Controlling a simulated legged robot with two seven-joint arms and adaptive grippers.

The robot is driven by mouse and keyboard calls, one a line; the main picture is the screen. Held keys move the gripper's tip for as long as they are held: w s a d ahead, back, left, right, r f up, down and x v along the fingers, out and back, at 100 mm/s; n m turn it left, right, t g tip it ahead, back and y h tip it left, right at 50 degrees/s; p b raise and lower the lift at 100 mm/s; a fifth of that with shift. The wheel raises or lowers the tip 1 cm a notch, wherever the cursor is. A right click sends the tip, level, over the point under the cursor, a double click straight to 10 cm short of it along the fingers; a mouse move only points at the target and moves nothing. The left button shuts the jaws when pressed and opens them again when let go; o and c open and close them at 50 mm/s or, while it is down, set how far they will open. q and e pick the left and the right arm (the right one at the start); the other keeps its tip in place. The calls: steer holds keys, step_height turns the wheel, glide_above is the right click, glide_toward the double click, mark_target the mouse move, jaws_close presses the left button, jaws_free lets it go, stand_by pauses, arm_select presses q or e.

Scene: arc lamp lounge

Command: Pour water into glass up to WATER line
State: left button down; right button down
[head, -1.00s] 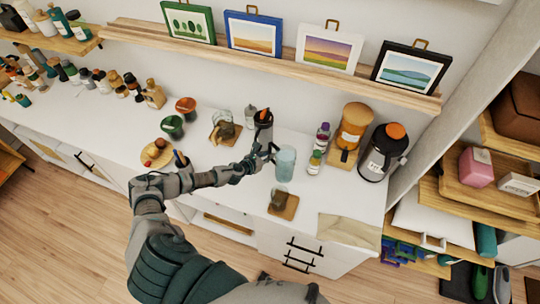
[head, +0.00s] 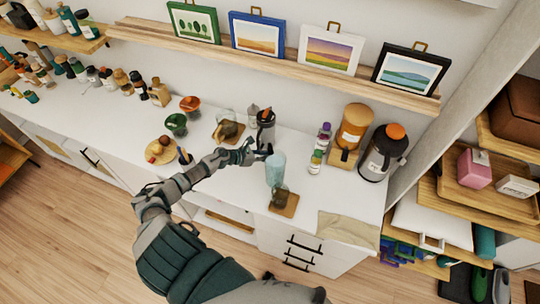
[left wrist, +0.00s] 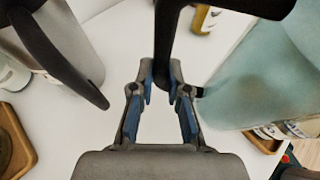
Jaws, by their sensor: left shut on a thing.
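The pale teal see-through pitcher (head: 275,168) is near the middle of the head view; it fills the right of the left wrist view (left wrist: 265,80). My left gripper (head: 250,155) is on its left side. In the left wrist view its fingers (left wrist: 168,85) are shut on the pitcher's black handle (left wrist: 172,45). A dark-looking glass (head: 281,195) stands on a wooden coaster (head: 291,208) just in front of the pitcher, which overlaps it in the picture. I cannot make out the WATER line or the water level. My right gripper is not in view.
A grey kettle with a black handle (head: 265,125) stands close behind the gripper. A board with a glass (head: 228,131) is to its left. Small bottles (head: 318,155), an orange-topped jar (head: 383,155) and a beige cloth (head: 348,230) are to the right.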

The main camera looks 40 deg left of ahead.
arm_select(q)
step_height(320, 180, up, 6)
steer(key=w+a+m+t+y+b, duration=0.1)
steer(key=a+m+t+y+b, duration=0.1)
steer(key=m+t+b, duration=0.1)
steer(key=shift+w+a+r+m, duration=0.2)
steer(key=shift+w+m, duration=0.1)
steer(key=shift+m, duration=0.3)
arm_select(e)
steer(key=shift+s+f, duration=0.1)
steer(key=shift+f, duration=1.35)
arm_select(q)
steer(key=shift+d+r, duration=0.1)
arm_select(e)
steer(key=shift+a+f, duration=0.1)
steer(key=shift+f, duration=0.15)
